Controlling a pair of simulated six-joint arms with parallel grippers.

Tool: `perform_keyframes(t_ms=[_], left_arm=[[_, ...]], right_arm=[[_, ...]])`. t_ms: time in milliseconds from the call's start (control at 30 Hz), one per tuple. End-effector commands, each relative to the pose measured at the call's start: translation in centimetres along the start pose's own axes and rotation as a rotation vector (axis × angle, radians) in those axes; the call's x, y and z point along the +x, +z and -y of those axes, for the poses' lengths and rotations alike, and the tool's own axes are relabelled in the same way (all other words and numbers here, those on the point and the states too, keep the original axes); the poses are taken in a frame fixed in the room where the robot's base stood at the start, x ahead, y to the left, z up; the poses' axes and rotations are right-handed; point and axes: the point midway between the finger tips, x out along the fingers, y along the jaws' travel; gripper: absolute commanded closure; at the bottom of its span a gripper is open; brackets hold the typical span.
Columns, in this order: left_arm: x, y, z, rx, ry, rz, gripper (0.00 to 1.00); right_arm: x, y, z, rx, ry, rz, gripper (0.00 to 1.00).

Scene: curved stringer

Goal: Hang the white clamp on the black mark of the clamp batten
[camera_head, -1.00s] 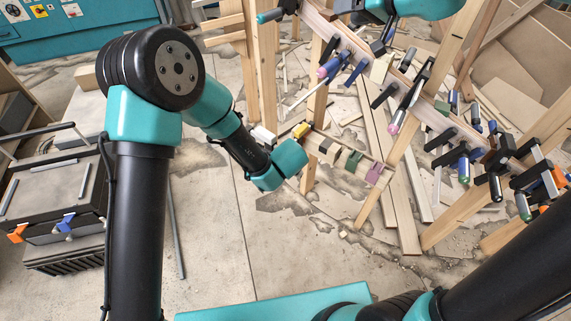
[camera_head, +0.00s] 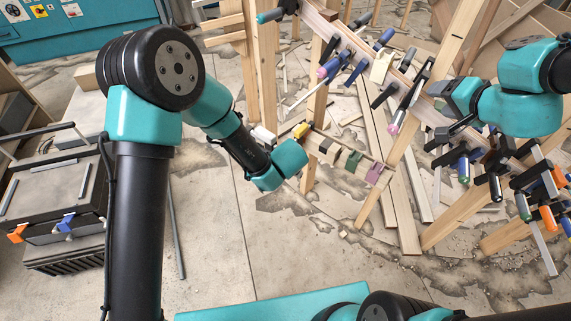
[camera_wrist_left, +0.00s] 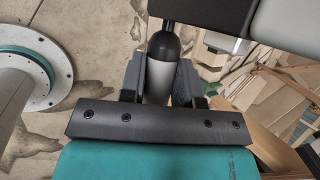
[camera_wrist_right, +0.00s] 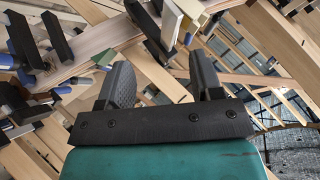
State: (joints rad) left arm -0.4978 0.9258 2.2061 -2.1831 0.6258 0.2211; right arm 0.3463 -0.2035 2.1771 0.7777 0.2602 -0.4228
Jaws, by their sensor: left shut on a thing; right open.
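My left arm reaches in from the left in the head view. Its gripper is hidden there behind its wrist, above the left end of the clamp batten (camera_head: 388,168), a low rail with coloured blocks.
Several blue, black and orange-tipped clamps (camera_head: 463,165) crowd the stringer. Wooden posts (camera_head: 400,165) stand below it. Loose boards lie on the cracked floor. A grey bench with a black rack (camera_head: 60,200) stands at left. Floor in front is free.

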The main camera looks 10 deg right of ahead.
Motion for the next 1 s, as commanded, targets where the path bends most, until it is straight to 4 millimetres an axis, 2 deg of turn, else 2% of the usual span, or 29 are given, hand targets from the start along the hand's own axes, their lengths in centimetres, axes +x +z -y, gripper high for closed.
perform_keyframes(t_ms=[267,467,700,1000], left_arm=[[0.0,0.1,0.1,0.0,-0.002,0.001,1.0],[0.0,0.1,0.1,0.0,-0.002,0.001,1.0],[0.0,0.1,0.1,0.0,-0.002,0.001,1.0],[0.0,0.1,0.1,0.0,-0.002,0.001,1.0]], right_arm=[[3.0,3.1,-3.6,-0.036,0.086,0.078,0.41],[6.0,6.6,-6.9,-0.1,0.159,0.177,0.41],[9.9,13.4,-12.4,-0.227,0.248,0.358,0.41],[12.4,22.8,-17.9,-0.393,0.275,0.595,0.41]])
